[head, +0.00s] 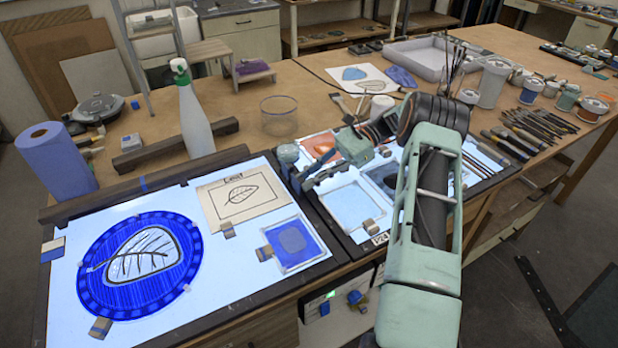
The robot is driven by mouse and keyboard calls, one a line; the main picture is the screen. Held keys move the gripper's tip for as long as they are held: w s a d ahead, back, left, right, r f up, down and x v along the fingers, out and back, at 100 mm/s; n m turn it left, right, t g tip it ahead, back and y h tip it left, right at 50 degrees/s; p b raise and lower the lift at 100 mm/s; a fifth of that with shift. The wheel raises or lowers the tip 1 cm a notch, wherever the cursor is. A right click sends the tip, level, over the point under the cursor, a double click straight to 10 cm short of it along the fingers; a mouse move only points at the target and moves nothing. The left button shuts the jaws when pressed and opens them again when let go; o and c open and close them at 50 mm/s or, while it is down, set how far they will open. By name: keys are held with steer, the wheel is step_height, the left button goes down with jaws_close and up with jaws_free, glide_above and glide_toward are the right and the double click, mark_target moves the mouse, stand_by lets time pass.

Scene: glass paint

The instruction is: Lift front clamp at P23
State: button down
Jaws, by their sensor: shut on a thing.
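My gripper (302,182) is low over the left part of the right-hand light panel, reaching in from the right. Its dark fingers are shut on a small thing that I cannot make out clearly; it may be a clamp. A pale blue glass tile (352,206) lies just right of the fingers. A small tan-and-grey clamp (370,227) sits at that tile's front edge, by a label reading P24 (380,239). No P23 label is readable. My arm hides part of the right panel and the tiles there.
The left light panel (215,285) holds a round blue leaf glass (115,300), a leaf drawing (215,195) and a blue tile (293,258). A spray bottle (193,115), paper roll (55,158) and glass bowl (279,118) stand behind. Brushes and jars (495,82) crowd the right.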

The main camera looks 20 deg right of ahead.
steer(key=c, duration=1.8)
jaws_free()
steer(key=shift+c, duration=0.2)
steer(key=shift+v, duration=3.8)
steer(key=shift+w+a, duration=0.1)
